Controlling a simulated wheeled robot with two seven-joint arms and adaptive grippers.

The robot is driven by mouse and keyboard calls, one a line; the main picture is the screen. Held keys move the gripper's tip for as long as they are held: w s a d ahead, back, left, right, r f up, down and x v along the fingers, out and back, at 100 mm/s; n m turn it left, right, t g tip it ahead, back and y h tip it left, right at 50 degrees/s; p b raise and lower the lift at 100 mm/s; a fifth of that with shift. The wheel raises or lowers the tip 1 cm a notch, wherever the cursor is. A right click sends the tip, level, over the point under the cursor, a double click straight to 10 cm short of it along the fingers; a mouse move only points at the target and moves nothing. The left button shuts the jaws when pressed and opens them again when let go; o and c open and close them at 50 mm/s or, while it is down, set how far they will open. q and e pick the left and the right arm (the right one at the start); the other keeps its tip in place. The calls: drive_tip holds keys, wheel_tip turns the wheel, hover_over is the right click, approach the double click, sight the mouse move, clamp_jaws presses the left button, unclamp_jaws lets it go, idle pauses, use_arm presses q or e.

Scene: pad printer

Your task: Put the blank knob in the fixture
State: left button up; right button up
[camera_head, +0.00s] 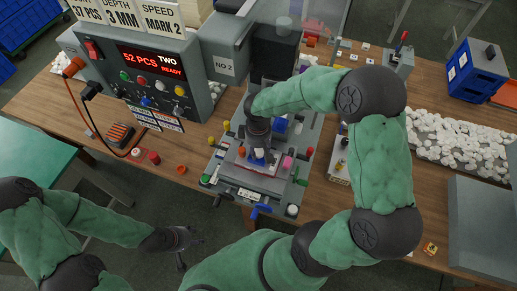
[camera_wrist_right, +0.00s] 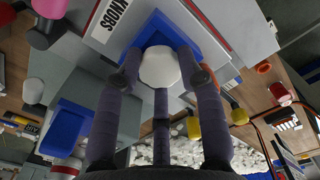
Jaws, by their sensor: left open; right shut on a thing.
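The blank knob (camera_wrist_right: 160,67) is a white, rounded piece between the fingertips of my right gripper (camera_wrist_right: 160,78). My right gripper is shut on it and points down over the middle of the pad printer in the head view (camera_head: 259,150). The fixture appears to be the blue block (camera_wrist_right: 172,35) right behind the knob in the wrist view. The knob overlaps the block there; I cannot tell whether it touches the block or is seated in it. My left gripper (camera_head: 188,250) is open and empty, low at the left, off the table's front edge.
A grey control box (camera_head: 150,75) with a red display stands left of the printer. Colored knobs and levers surround the fixture area. White pieces (camera_head: 455,138) lie in heaps at the right, near a blue box (camera_head: 472,72). Bare wood (camera_head: 195,150) shows at the front left.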

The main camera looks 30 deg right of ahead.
drive_tip(key=shift+f, duration=0.2)
idle(0.4)
drive_tip(key=o, duration=0.9)
drive_tip(key=shift+r, duration=0.1)
drive_tip(key=shift+r+p, duration=2.15)
drive_tip(key=shift+r, duration=0.85)
drive_tip(key=shift+f, duration=0.1)
